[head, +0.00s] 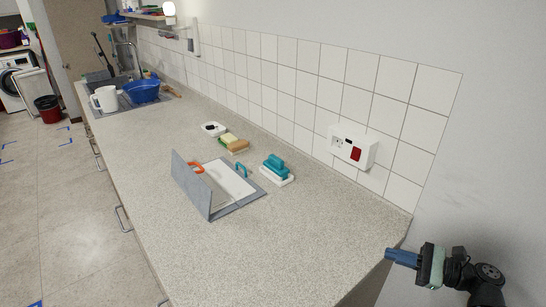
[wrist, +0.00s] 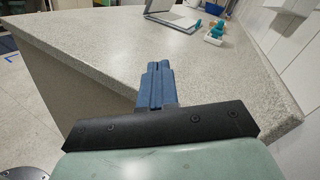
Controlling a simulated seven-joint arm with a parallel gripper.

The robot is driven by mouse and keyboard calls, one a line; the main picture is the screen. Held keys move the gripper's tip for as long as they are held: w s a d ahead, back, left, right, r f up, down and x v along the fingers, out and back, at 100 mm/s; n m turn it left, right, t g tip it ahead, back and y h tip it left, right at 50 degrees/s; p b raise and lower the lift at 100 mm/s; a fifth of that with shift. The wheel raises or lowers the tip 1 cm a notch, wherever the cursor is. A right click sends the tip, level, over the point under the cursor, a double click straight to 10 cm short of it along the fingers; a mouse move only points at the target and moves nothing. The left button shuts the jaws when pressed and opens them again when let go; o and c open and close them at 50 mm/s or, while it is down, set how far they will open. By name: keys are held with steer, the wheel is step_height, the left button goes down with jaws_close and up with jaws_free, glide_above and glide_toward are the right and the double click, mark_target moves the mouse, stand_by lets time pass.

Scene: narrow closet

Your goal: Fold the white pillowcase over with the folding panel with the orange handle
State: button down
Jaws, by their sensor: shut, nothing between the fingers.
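The grey folding board (head: 246,203) lies on the counter, its left panel (head: 191,184) standing up steeply. An orange handle (head: 196,168) shows beside the top of this raised panel; how it is attached is partly hidden. The white pillowcase (head: 231,178) lies flat on the board. A teal handle (head: 241,170) is at the board's far right side. In the wrist view the board (wrist: 180,19) shows small at the top. My gripper (head: 389,253) is at the counter's near right corner, well away from the board. Its blue fingers (wrist: 155,70) are shut and empty.
A teal-handled brush (head: 276,168), a sponge (head: 233,143) and a small white dish (head: 213,129) stand between board and tiled wall. A white socket box (head: 352,148) juts from the wall. The near counter (head: 290,240) is clear. A blue bowl (head: 142,91) sits far back.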

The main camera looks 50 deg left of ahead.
steer(key=s+a+r+n+g+h, duration=0.25)
steer(key=a+r, duration=0.35)
steer(key=r, duration=0.5)
steer(key=a+r+n+t+h, duration=0.1)
steer(key=a+r+n+h, duration=0.2)
steer(key=a, duration=0.7)
steer(key=a+r+n+t+h, duration=0.2)
steer(key=a+r+n+h, duration=0.1)
steer(key=a, duration=0.7)
steer(key=s+a+f+n+t+h, duration=0.15)
steer(key=s+a+n, duration=0.25)
steer(key=a+n, duration=0.8)
steer(key=s+a+f+n+h, duration=0.1)
steer(key=s+a+n+h, duration=0.15)
steer(key=a+n, duration=0.95)
steer(key=s+a+f+m, duration=0.4)
steer(key=s+a+f, duration=0.4)
steer(key=s+a, duration=0.1)
steer(key=shift+s+a+m+y, duration=0.2)
steer(key=shift+s+m+y, duration=0.15)
steer(key=shift+s+y, duration=0.1)
